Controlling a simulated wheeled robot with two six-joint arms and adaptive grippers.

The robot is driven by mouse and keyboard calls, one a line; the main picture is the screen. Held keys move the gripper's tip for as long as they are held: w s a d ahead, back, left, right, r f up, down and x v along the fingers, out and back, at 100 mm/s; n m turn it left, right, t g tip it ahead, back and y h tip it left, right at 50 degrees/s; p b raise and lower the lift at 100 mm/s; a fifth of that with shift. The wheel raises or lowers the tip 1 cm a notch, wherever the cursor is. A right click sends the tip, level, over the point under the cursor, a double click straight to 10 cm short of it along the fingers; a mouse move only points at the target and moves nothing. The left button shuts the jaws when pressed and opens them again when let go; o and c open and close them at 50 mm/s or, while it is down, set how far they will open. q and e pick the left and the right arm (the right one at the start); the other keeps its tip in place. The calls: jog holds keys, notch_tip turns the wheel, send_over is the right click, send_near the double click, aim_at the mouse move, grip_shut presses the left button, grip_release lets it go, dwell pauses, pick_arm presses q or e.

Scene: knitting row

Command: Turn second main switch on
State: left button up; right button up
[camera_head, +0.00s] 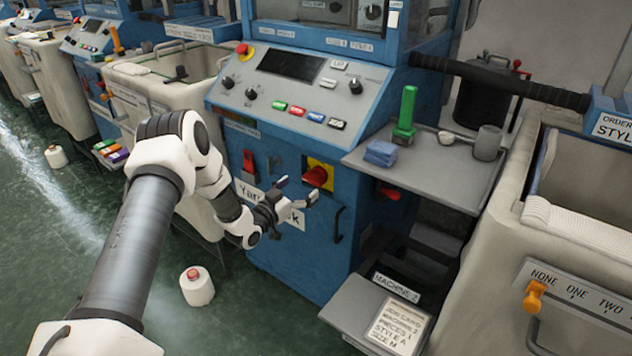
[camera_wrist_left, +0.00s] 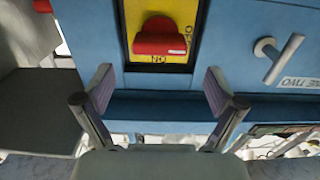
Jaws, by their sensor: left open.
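The main switch is a red rotary knob on a yellow plate (camera_head: 317,177), on the blue front of the nearest machine (camera_head: 290,90); a label beside that machine reads MACHINE 2. In the left wrist view, the red knob (camera_wrist_left: 160,40) is above the fingers, its handle lying across the picture. The plate's ON mark appears upside down below it; another mark at its right is partly cut off. My left gripper (camera_head: 298,188) is open and empty, just in front of the switch. Its two fingers (camera_wrist_left: 160,92) are spread either side of the knob, apart from it.
A red lever (camera_head: 248,162) is left of the switch and a dark door handle (camera_head: 339,224) below right. A white yarn cone (camera_head: 196,286) stands on the floor. Large bins flank the machine.

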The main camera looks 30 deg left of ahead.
aim_at(310, 181)
pick_arm(q)
jog(key=w, duration=0.5)
jog(key=shift+w+d+f, duration=0.1)
jog(key=shift+d+f, duration=0.15)
jog(key=shift+f, duration=0.05)
jog(key=shift+w+r, duration=0.1)
jog(key=shift+w, duration=0.15)
jog(key=c, duration=1.1)
